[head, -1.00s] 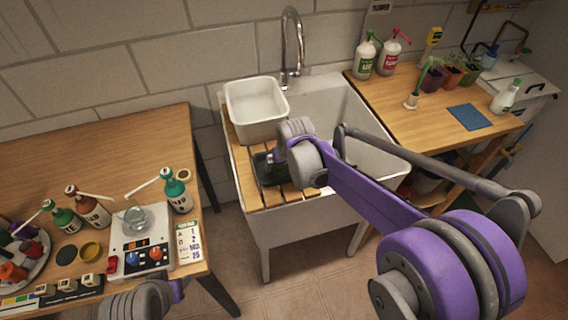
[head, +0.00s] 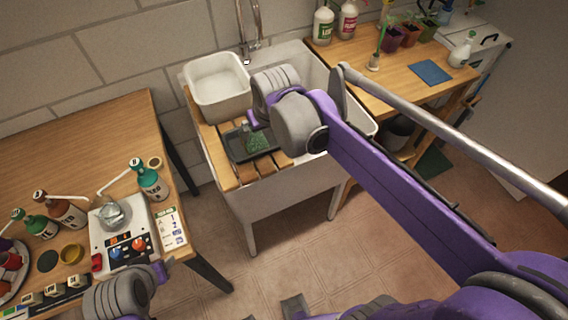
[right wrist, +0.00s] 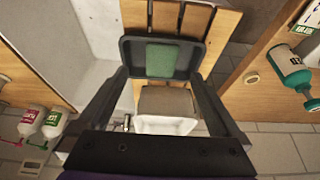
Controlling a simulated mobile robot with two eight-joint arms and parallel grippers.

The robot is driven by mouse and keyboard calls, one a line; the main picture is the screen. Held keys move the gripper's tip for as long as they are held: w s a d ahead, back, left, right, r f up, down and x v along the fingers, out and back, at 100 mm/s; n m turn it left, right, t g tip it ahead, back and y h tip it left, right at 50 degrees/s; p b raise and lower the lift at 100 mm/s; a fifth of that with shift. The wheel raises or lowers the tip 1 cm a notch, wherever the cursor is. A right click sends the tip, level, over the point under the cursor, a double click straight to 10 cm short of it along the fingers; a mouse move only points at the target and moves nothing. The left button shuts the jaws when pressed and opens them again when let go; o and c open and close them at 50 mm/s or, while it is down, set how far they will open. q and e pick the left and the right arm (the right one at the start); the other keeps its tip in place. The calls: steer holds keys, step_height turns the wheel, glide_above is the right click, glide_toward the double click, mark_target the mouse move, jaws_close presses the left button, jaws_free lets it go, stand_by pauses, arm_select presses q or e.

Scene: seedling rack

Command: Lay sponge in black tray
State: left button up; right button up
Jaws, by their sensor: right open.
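The black tray (head: 236,147) lies on the wooden slats over the left part of the sink; it also shows in the right wrist view (right wrist: 192,58). The green sponge (head: 255,143) lies flat inside the tray, clear of its walls in the right wrist view (right wrist: 161,60). My right gripper (right wrist: 158,76) is open, its fingers apart on either side of the tray's near part, with nothing between them. In the head view my right wrist hides the tray's right part. My left arm's wrist shows at the bottom left; its jaws cannot be made out.
The left table (head: 95,135) holds bottles and a white device (head: 122,235). The right table holds a blue cloth (head: 430,71), pots and bottles. Open floor lies in front of the sink.

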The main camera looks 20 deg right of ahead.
steer(key=s+d+f, duration=0.1)
steer(key=s+f, duration=0.3)
steer(key=s, duration=0.5)
steer(key=s+d+f, duration=0.1)
steer(key=s+f, duration=0.4)
steer(key=s, duration=0.5)
steer(key=shift+d+f+t, duration=0.2)
steer(key=shift+d+t, duration=0.05)
steer(key=shift+t, duration=0.15)
